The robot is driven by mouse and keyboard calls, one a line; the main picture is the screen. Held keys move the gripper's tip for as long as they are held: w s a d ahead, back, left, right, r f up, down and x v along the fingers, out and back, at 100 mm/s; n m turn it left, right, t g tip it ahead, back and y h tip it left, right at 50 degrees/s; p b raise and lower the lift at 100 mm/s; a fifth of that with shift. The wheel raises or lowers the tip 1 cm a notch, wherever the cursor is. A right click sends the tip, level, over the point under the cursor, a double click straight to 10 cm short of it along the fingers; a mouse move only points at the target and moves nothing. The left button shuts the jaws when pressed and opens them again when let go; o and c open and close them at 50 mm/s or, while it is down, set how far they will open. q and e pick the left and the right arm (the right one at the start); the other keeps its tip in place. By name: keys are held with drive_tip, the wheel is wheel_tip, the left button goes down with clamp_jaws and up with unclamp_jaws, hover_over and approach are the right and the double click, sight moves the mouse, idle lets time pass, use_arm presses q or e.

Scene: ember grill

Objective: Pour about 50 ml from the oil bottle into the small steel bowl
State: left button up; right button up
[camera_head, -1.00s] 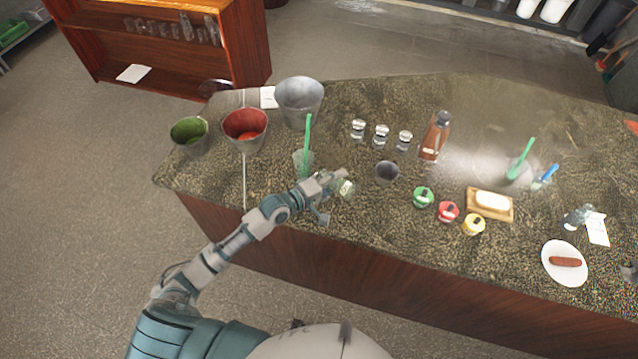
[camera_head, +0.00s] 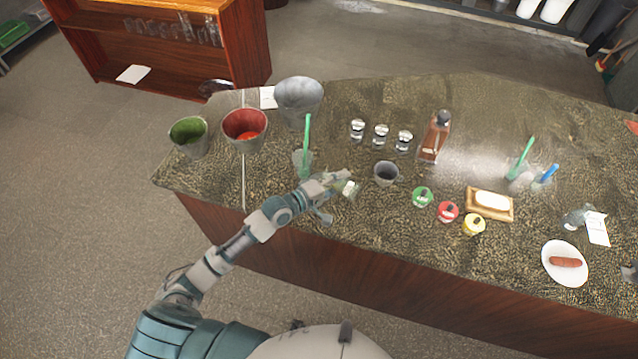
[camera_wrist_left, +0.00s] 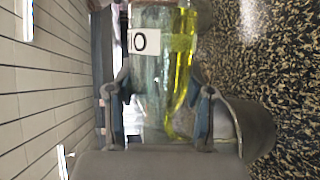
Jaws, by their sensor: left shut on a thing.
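My left gripper (camera_head: 334,190) is shut on the oil bottle (camera_head: 349,189) above the near part of the counter. In the left wrist view the bottle (camera_wrist_left: 150,65) is clear, with a label and yellow oil lying along its right side. It sits between the two fingers of the gripper (camera_wrist_left: 158,108). The small steel bowl (camera_head: 386,173) stands upright just right of the bottle in the head view. A grey rounded metal thing, which looks like the bowl (camera_wrist_left: 257,128), shows at the lower right in the left wrist view. The bottle's mouth is hard to make out.
Green, red and yellow small pots (camera_head: 448,212) and a butter board (camera_head: 512,205) lie to the right. Shakers (camera_head: 381,135) and a brown bottle (camera_head: 434,140) stand behind. A cup with a green-handled brush (camera_head: 307,140) is close behind the gripper; buckets (camera_head: 299,92) stand at left.

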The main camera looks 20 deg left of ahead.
use_arm(q)
drive_tip(key=shift+d+r, duration=0.1)
drive_tip(key=shift+d, duration=0.55)
drive_tip(key=shift+a+b, duration=0.25)
drive_tip(key=shift+b, duration=0.1)
drive_tip(key=shift+a+n, duration=0.3)
drive_tip(key=shift+a, duration=0.15)
drive_tip(key=shift+d+f+b, duration=0.2)
drive_tip(key=shift+d+b, duration=0.15)
drive_tip(key=shift+d, duration=0.05)
drive_tip(key=shift+d+h, duration=0.1)
drive_tip(key=shift+h, duration=0.2)
drive_tip(key=shift+a, duration=0.2)
drive_tip(key=shift+a+r, duration=0.1)
drive_tip(key=shift+r+p, duration=0.6)
drive_tip(key=shift+p, duration=0.55)
drive_tip(key=shift+f+m+y, duration=0.6)
drive_tip(key=shift+m, duration=0.2)
drive_tip(key=shift+a+f, duration=0.15)
drive_tip(key=shift+f, duration=0.1)
drive_tip(key=shift+d, duration=0.25)
use_arm(e)
drive_tip(key=shift+d+r, duration=0.15)
drive_tip(key=shift+d, duration=0.8)
